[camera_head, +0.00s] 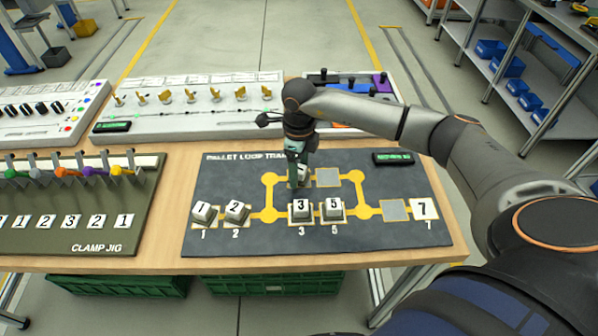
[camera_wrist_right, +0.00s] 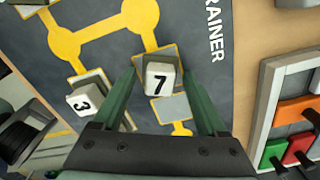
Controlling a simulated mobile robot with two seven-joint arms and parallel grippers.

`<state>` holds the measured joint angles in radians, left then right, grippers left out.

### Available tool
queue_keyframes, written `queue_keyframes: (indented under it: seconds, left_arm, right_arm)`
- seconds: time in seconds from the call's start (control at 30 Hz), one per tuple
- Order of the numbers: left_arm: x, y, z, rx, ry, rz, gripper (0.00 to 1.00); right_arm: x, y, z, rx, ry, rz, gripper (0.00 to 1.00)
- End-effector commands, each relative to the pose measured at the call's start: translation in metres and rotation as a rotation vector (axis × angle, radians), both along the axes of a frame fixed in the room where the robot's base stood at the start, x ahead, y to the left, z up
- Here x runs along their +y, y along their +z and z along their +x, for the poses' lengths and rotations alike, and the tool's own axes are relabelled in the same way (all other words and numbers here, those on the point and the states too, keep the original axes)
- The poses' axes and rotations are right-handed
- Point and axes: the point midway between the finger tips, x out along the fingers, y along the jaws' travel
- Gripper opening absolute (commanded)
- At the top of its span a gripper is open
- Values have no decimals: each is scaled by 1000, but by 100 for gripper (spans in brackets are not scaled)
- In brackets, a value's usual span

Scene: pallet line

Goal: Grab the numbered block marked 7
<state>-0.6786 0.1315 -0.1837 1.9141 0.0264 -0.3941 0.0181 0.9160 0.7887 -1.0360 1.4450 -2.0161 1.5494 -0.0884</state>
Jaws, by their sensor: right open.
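The block marked 7 (camera_wrist_right: 160,80) is a pale cube on a pad of the dark board, with a black 7 on its top face. In the head view the block (camera_head: 304,174) is mostly hidden behind my right gripper (camera_head: 297,178). In the right wrist view my right gripper (camera_wrist_right: 159,78) is open, with one green finger on each side of the block. I cannot tell whether either finger touches it. My left gripper is not in view.
Blocks 3 (camera_head: 301,208) and 5 (camera_head: 333,207) stand just in front. Blocks 1 (camera_head: 204,213) and 2 (camera_head: 237,212) are at left. The grey pad (camera_head: 327,177) to the right is empty. A white square marked 7 (camera_head: 425,209) lies at the right end.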

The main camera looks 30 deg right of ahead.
Motion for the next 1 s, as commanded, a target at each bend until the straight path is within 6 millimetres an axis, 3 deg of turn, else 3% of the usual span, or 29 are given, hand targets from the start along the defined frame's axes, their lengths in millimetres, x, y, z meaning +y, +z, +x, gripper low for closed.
queue_keyframes:
  seconds: [0.1,0.77,1.0]
  left_arm:
    - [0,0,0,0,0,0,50]
    - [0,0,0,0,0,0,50]
    - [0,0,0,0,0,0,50]
  right_arm:
    - [0,0,0,0,1,0,75]
    - [0,1,0,-1,1,1,1]
    - [0,1,0,-1,1,1,0]
